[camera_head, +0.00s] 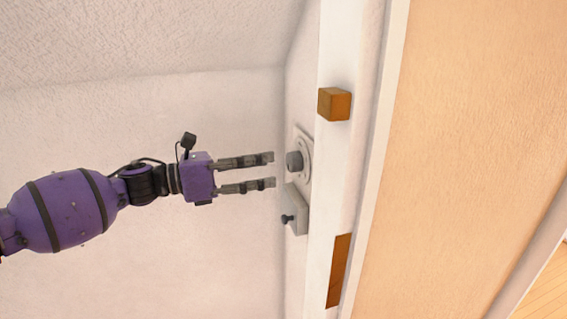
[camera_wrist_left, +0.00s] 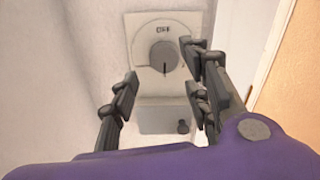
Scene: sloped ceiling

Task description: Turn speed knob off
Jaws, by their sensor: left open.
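The speed knob (camera_head: 294,161) is a round grey dial on a white plate fixed to the wall, near the middle of the head view. In the left wrist view the knob (camera_wrist_left: 164,57) shows a dark pointer line at its lower part, with dark lettering above it that seems to read "OFF". My left gripper (camera_head: 271,171) is open and empty, its two fingers pointing right at the knob with a small gap before it. In the left wrist view its fingers (camera_wrist_left: 165,85) stand to either side, below and right of the knob. My right gripper is not in view.
A wooden block (camera_head: 334,104) and a brown piece (camera_head: 338,271) sit on the white frame to the right. The wall left of the knob is bare.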

